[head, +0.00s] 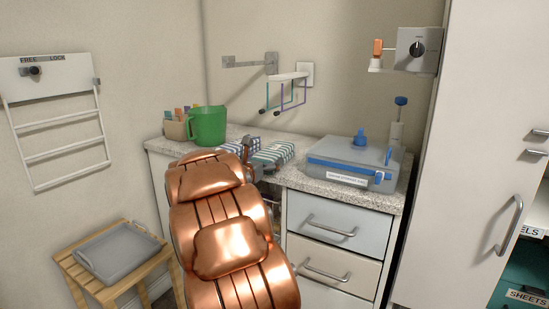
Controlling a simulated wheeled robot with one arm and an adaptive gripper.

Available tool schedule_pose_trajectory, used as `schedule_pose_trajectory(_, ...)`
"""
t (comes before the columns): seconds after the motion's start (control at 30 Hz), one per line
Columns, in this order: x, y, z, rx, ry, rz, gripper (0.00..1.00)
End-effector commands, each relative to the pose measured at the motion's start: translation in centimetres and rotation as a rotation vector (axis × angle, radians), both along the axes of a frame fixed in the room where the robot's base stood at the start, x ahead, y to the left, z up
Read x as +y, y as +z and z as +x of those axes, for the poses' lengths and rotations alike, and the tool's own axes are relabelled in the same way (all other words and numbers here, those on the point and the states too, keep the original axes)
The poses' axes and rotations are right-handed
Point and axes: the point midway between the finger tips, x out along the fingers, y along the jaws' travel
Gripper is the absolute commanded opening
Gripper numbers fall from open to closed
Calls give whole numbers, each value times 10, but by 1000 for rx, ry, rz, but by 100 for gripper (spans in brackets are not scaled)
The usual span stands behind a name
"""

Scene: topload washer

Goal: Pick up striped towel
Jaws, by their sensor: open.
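A folded towel with green and white stripes (276,150) lies on the speckled countertop, near the middle of the head view. A second folded cloth, blue and white patterned (231,146), lies just left of it, partly hidden by my arm. My gripper (250,148) shows as a small dark grey shape at the far end of my copper arm, between the two cloths in the picture. It is open, with nothing seen between its fingers. Its fingertips are small and partly hidden, so I cannot tell whether they touch either cloth.
A green bucket (207,125) stands at the left of the counter (345,192), beside a tan holder (175,129) of pegs. A blue-grey lidded box (350,160) stands at the right. A wall rack (291,78) hangs above. A tall white cabinet (455,180) bounds the right.

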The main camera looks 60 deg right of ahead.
Motion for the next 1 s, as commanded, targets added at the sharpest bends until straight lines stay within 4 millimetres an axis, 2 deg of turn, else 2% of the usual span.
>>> schedule_pose_trajectory(0.07, 0, 0, 0, 0, 0, 0, 97)
schedule_pose_trajectory(0.6, 0, 0, 0, 0, 0, 0, 43)
schedule_pose_trajectory(0.87, 0, 2, 0, 0, 0, 0, 42)
schedule_pose_trajectory(1.0, 0, 11, 0, 0, 0, -2, 42)
